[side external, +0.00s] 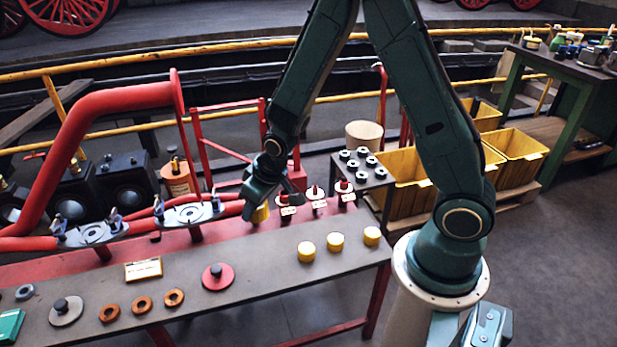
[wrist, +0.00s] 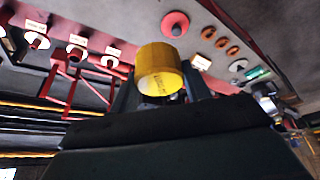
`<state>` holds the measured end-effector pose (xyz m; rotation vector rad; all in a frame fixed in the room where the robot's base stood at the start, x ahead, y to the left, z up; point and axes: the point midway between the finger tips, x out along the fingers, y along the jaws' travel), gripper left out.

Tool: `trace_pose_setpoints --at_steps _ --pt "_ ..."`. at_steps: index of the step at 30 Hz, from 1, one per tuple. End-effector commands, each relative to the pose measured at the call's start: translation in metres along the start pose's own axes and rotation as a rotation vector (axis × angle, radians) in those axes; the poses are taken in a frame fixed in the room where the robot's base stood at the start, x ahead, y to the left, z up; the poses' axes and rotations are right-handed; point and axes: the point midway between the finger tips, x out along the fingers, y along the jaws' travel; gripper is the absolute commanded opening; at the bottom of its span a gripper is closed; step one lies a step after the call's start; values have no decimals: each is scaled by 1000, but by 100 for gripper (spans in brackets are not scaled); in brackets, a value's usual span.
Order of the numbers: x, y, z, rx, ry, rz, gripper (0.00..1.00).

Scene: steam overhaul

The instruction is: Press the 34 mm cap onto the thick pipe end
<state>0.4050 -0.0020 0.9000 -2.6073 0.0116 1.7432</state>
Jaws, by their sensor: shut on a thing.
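My gripper (side external: 259,207) is shut on a yellow cap (side external: 261,214), above the bench near its back edge. In the wrist view my gripper (wrist: 163,92) has the cap (wrist: 160,66) between its dark fingers. Three red pipe ends with pale collars and small labels stand to the right of the cap in the side view: the nearest (side external: 284,214), the middle (side external: 318,207) and the far one (side external: 346,197). They also show at the left of the wrist view (wrist: 77,53). The cap is apart from them. The labels are too small to read, and I cannot tell which end is thick.
Three yellow caps (side external: 335,241) stand on the grey bench (side external: 262,275) near its right end. A red disc (side external: 218,277), several copper-coloured rings (side external: 141,303) and a label plate (side external: 143,269) lie leftward. Red pipes with flanges (side external: 190,213) run along the back left.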

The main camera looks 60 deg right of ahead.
Motion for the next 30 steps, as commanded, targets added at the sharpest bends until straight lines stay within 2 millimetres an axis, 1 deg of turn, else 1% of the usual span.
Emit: trace_pose_setpoints --at_steps 5,8,11,16,20,21,26,30 --pt "8 17 -7 55 -4 25 26" --pt "16 35 -14 114 -7 49 26" --pt "26 60 -21 192 -12 82 26" --pt "45 113 -30 355 -18 149 26" --pt "59 156 -32 483 -22 201 26" --pt "63 170 -32 523 -22 218 26" --pt "77 224 -27 679 -24 282 26" --pt "87 270 -16 815 -24 337 26"
